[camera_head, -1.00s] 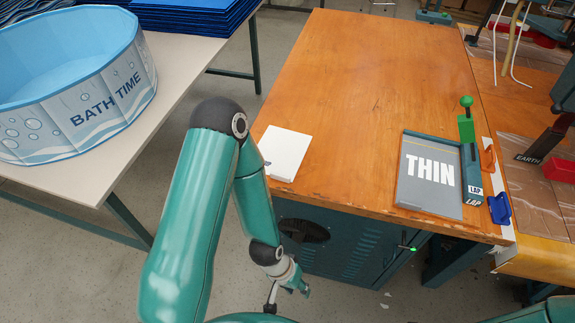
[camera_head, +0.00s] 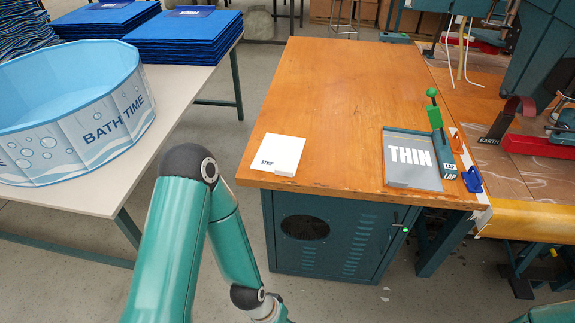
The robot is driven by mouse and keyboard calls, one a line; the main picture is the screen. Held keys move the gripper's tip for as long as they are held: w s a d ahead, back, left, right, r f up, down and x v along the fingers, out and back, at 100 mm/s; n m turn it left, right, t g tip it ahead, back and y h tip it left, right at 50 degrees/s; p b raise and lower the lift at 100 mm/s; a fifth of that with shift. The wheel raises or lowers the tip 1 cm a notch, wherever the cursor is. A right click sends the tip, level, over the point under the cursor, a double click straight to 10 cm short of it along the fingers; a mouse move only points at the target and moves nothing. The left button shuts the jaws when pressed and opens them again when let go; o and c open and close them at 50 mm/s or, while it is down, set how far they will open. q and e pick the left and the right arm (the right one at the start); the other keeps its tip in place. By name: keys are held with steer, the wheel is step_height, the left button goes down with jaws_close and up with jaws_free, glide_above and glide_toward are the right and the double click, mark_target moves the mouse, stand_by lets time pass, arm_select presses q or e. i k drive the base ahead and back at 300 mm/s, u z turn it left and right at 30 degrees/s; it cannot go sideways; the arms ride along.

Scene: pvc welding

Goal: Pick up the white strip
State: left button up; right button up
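A white rectangular piece marked "STRIP" (camera_head: 278,154) lies flat near the left front edge of the orange wooden table (camera_head: 340,100). My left arm comes up from the bottom, and its elbow is in front of the table, left of the white piece. My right gripper is not in view; a small teal part of that arm shows at the bottom right corner. Nothing touches the white piece.
A grey plate marked "THIN" (camera_head: 412,168) with a green-handled tool (camera_head: 434,112) and blue clamp (camera_head: 472,180) stands at the table's right. A "BATH TIME" tub (camera_head: 75,120) sits on the left table, with blue stacks (camera_head: 185,38) behind. The orange table's middle is clear.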

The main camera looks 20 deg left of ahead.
mark_target(280, 156)
steer(key=u, duration=0.15)
steer(key=i, duration=0.85)
steer(key=z, duration=0.05)
